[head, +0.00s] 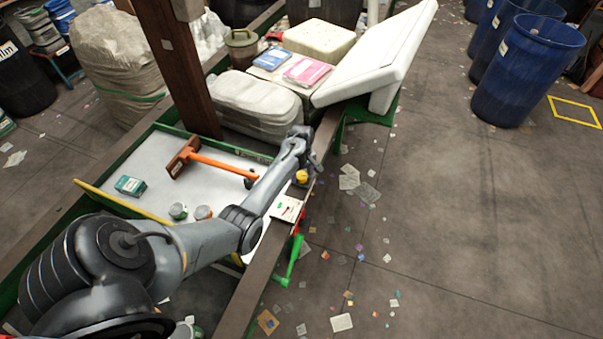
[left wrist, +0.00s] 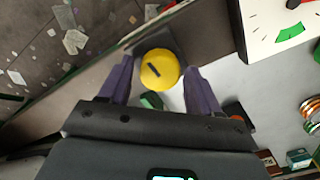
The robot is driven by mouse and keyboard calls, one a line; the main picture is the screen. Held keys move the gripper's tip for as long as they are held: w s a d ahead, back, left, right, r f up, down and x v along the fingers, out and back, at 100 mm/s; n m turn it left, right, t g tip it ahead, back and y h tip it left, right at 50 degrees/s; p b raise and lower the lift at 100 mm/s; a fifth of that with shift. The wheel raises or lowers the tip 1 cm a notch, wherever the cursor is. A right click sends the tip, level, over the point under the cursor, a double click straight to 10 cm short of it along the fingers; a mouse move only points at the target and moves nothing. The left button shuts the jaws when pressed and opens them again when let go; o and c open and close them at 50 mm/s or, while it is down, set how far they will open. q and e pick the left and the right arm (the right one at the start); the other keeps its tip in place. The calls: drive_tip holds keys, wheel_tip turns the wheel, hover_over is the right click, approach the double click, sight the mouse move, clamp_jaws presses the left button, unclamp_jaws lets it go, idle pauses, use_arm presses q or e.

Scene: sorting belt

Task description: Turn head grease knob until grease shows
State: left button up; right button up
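The yellow knob (head: 301,177) sits on the rail of the sorting belt in the head view. In the left wrist view the knob (left wrist: 160,69) is round, with a short dark mark on its face. My left gripper (head: 311,167) is at the knob. In the left wrist view its two purple fingers (left wrist: 160,72) stand on either side of the knob, with gaps visible, so it looks open. A white gauge panel (head: 287,208) is beside the knob; in the left wrist view the panel (left wrist: 280,22) has a green segment and a red dot. I see no grease clearly. My right gripper is not in view.
An orange-handled scraper (head: 222,166), a green box (head: 130,185) and small cans (head: 178,211) are on the pale belt. A green lever with a red part (head: 292,258) hangs outside the rail. A brown post (head: 180,70) rises behind. Blue barrels (head: 525,75) stand right.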

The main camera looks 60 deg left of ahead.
use_arm(q)
drive_tip(key=c, duration=0.8)
drive_tip(key=shift+r+m+p, duration=0.2)
drive_tip(key=shift+m+p, duration=0.8)
drive_tip(key=shift+p, duration=0.05)
drive_tip(key=m+p, duration=0.1)
drive_tip(key=m, duration=0.1)
drive_tip(key=shift+m+p, duration=0.3)
drive_tip(key=shift+p, duration=0.1)
drive_tip(key=m+p, duration=0.1)
drive_tip(key=m, duration=0.2)
drive_tip(key=shift+f+p, duration=0.1)
drive_tip(key=shift+p, duration=0.2)
drive_tip(key=shift+m+p, duration=0.3)
drive_tip(key=shift+m, duration=0.7)
drive_tip(key=shift+f, duration=0.1)
